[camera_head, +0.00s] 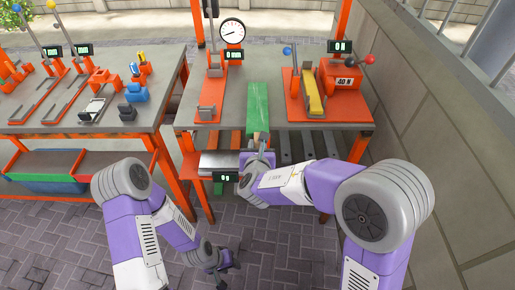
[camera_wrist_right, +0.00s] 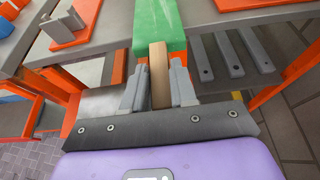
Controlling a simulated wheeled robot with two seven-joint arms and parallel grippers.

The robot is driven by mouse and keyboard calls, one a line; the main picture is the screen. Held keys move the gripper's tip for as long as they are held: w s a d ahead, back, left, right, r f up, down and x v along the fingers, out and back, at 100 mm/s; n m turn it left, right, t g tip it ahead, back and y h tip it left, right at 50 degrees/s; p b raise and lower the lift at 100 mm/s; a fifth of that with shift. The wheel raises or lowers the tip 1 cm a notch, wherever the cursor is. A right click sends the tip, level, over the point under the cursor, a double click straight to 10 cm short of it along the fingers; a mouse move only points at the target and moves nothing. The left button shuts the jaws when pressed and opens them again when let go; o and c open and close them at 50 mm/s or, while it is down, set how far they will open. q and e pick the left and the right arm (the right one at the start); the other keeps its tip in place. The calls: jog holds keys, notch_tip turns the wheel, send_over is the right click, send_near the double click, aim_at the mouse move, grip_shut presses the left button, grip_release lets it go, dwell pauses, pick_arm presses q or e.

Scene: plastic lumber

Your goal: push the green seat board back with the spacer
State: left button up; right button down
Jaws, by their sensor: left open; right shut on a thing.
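The green seat board (camera_head: 257,104) lies lengthwise on the right grey table, its near end at the front edge. It also shows at the top of the right wrist view (camera_wrist_right: 158,22). My right gripper (camera_wrist_right: 160,80) is shut on the tan spacer (camera_wrist_right: 159,76), which points at the board's near end. The spacer's tip meets or nearly meets that end; I cannot tell if they touch. In the head view the right gripper (camera_head: 262,150) is just in front of the table edge. My left gripper (camera_head: 224,266) is open and empty, low over the paving.
A dial gauge (camera_head: 232,31) on an orange stand is left of the board. An orange fixture with a yellow bar (camera_head: 312,95) is right of it. A scale (camera_head: 220,165) sits below the table front. The left table (camera_head: 40,118) holds several tools.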

aim_at(258, 127)
jog(key=shift+w, duration=4.9)
jog(key=shift+s, duration=1.55)
jog(key=shift+r+p, duration=2.1)
jog(key=shift+r, duration=0.95)
jog(key=shift+f, duration=0.1)
